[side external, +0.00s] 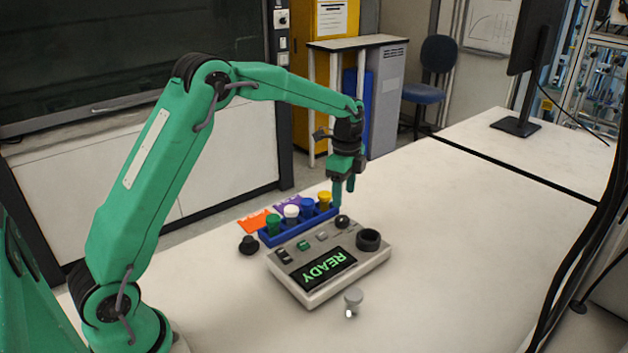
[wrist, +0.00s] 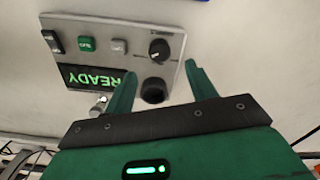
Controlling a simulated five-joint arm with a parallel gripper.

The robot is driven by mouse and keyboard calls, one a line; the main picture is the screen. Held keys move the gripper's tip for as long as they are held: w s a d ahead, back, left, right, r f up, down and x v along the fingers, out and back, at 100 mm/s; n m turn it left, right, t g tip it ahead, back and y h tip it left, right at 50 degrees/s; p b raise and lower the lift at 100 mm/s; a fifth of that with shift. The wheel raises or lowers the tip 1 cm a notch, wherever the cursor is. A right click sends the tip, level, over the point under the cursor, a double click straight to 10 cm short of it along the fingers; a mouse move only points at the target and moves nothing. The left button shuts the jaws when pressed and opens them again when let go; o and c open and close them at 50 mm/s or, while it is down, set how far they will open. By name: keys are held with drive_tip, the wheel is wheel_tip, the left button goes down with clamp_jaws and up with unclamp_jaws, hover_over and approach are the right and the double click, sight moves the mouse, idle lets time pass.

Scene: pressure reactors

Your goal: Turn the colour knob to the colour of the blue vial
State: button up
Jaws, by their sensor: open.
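The control box (side external: 318,287) stands on the table with its display reading READY. A round black knob (side external: 342,221) sits on its top face; in the wrist view this knob (wrist: 159,50) has a small pale mark. The blue vial (side external: 307,206) stands in a blue rack (side external: 270,239) behind the box, between a white vial (side external: 291,212) and a yellow vial (side external: 325,199). My gripper (side external: 344,197) is open and empty, pointing down above the box's back edge near the knob. In the wrist view, the knob lies just beyond my gripper's fingertips (wrist: 160,68).
A black ring-shaped socket (side external: 368,238) is on the box's right end. A green vial (side external: 273,224) is in the rack. A black piece (side external: 249,245) lies left of the rack, and a small grey-white piece (side external: 353,299) is in front of the box. The table's right side is clear.

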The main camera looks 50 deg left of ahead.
sight(343, 218)
drive_tip(key=shift+f, duration=0.15)
drive_tip(key=shift+f, duration=3.75)
drive_tip(key=c, duration=1)
